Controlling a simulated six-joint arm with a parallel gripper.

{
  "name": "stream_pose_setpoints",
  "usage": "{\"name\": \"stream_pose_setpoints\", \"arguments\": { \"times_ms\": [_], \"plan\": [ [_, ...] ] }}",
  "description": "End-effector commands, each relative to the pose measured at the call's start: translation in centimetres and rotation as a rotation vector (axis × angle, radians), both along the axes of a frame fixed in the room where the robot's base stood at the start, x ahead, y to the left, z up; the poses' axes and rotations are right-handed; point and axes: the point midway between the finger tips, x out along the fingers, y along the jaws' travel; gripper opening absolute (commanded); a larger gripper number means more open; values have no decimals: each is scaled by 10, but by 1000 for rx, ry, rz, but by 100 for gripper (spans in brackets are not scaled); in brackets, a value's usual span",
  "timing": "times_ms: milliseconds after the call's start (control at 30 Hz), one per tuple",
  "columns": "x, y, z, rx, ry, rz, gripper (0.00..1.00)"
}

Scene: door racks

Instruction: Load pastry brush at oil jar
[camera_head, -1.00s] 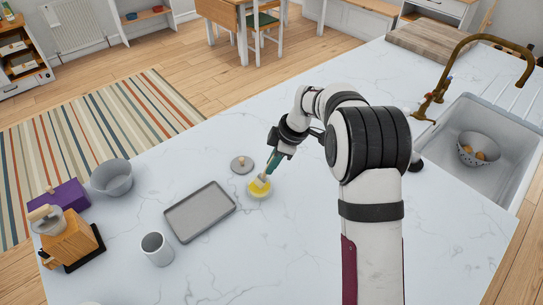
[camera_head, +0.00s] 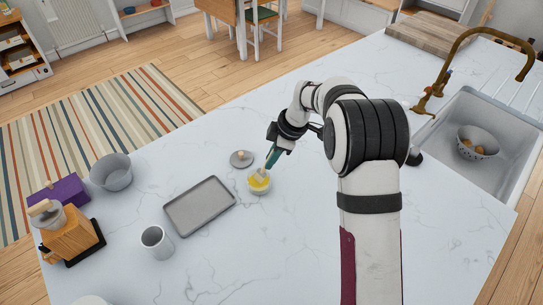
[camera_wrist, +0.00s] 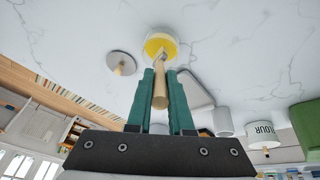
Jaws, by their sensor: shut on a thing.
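My gripper (camera_head: 271,158) is shut on the pastry brush (camera_wrist: 160,92), with its teal fingers (camera_wrist: 160,85) on either side of the wooden handle. The brush is tilted, and its pale head (camera_head: 262,174) points down at the oil jar (camera_head: 258,187). The oil jar is a small round pale vessel with yellow oil, standing on the counter; it also shows in the wrist view (camera_wrist: 160,44). The brush head overlaps the jar's opening. How deep the bristles sit in the oil I cannot tell. A grey round lid (camera_head: 241,158) with a knob lies beside the jar.
A grey tray (camera_head: 199,206) lies left of the jar, with a white mug (camera_head: 157,242) in front. The sink (camera_head: 450,165) is at right. Bare counter lies between.

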Motion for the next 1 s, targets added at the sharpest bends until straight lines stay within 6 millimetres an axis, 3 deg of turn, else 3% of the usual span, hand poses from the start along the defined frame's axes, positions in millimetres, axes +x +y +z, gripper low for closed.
{"name": "stream_pose_setpoints", "arguments": {
  "times_ms": [1000],
  "plan": [
    [0,0,-4,0,0,1,0]
  ]
}}
